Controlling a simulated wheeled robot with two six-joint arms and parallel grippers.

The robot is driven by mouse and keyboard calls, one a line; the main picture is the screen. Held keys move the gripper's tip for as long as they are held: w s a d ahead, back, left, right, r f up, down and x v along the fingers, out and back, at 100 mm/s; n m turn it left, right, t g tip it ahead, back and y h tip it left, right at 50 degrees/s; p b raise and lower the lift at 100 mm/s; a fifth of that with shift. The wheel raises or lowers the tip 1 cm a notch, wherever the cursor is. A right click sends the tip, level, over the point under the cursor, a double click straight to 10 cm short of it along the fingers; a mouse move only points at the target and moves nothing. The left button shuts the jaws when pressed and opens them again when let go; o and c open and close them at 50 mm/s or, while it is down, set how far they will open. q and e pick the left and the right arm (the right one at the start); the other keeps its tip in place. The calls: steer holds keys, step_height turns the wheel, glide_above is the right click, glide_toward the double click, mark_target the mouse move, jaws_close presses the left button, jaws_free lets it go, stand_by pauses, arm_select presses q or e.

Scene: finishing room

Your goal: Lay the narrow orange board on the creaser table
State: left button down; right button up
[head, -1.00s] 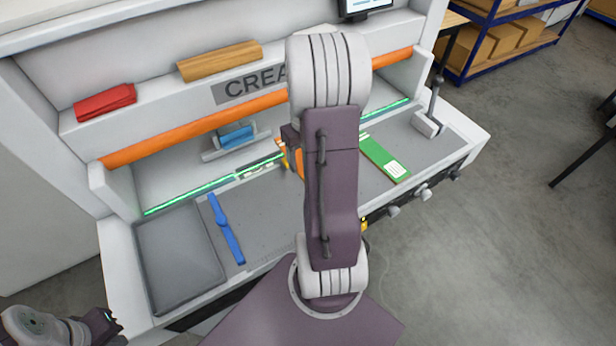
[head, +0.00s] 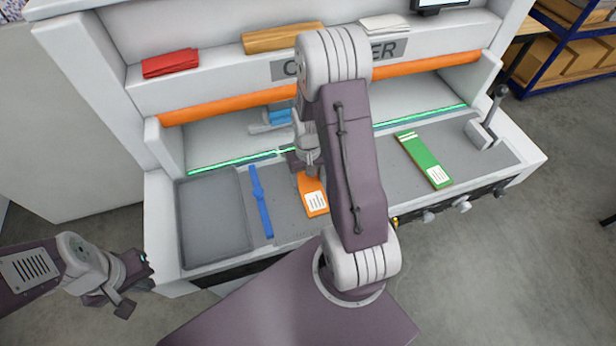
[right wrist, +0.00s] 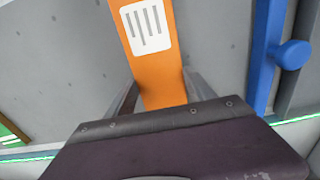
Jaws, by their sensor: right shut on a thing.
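The narrow orange board (head: 314,198) with a white label is over the grey bed of the creaser table (head: 285,225), between the blue guide and a green board. I cannot tell whether it touches the bed. My right gripper (head: 305,168) is shut on its far end, partly hidden by my own arm. In the right wrist view the orange board (right wrist: 155,65) runs out from between the fingers (right wrist: 162,95), label up. My left gripper (head: 138,287) is empty and looks open, off the table's front left corner.
The blue guide (head: 261,203) lies left of the orange board; it also shows in the right wrist view (right wrist: 275,50). The green board (head: 424,160) lies to the right. A lever (head: 486,125) stands at the right end. A dark grey pad (head: 212,222) covers the left end.

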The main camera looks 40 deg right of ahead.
mark_target(308, 181)
steer(key=shift+f, duration=0.1)
steer(key=o, duration=1.6)
steer(key=shift+c, duration=0.2)
step_height(308, 181, up, 12)
steer(key=s+a+f+n, duration=0.1)
steer(key=s+a, duration=0.2)
steer(key=a, duration=0.2)
steer(key=s+a+n+t, duration=0.1)
steer(key=s+a+n, duration=0.1)
steer(key=a, duration=0.4)
steer(key=shift+s+a+f, duration=0.25)
steer(key=shift+s+f, duration=0.15)
steer(key=shift+s, duration=0.35)
